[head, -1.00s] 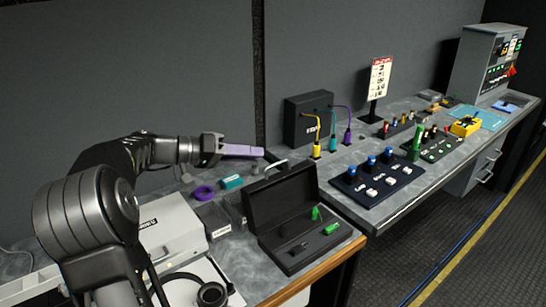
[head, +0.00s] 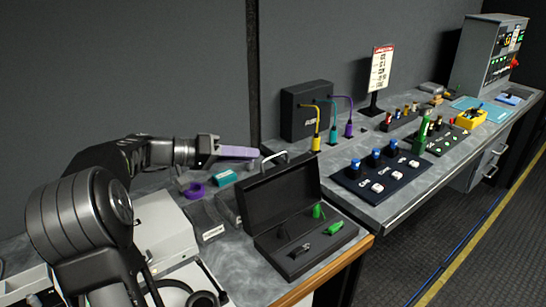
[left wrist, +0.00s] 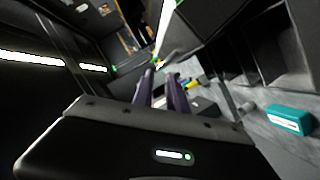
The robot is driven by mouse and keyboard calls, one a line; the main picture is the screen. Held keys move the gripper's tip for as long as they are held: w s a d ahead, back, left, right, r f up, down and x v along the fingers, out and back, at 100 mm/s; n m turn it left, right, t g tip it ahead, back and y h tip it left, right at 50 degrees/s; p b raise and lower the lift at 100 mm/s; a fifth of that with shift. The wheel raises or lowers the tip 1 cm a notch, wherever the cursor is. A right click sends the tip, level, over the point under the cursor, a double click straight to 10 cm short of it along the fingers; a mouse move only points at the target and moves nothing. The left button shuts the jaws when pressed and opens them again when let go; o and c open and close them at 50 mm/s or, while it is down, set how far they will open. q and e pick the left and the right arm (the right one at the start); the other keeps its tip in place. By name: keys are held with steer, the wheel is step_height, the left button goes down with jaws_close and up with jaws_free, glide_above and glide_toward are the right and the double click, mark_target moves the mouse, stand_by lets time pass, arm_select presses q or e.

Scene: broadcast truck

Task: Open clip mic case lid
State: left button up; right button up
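The black clip mic case (head: 262,243) sits on the near desk by its wooden front edge. Its lid (head: 279,190) stands raised at the back, so the inside shows. In the case lie a green clip mic (head: 318,211), a green piece (head: 333,228) and a small dark clip with a grey end (head: 300,250). My left gripper (head: 238,152) is behind and left of the lid, above the desk, apart from the case. Its two purple fingers (left wrist: 161,88) show a gap with nothing held between them in the left wrist view. My right gripper is not in view.
A white handle (head: 275,157) rises behind the lid. A purple ring (head: 194,191), a teal box (head: 222,178) and grey bins (head: 207,221) stand left of the case. Headphones (head: 203,299) lie in front. A button panel (head: 381,176) is on the right desk.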

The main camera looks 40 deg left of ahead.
mark_target(273, 156)
arm_select(q)
steer(key=p+x, duration=0.1)
steer(key=x, duration=0.6)
steer(key=shift+w+d, duration=0.15)
steer(key=shift+w, duration=0.05)
steer(key=shift+c, duration=0.4)
jaws_close()
stand_by(0.8)
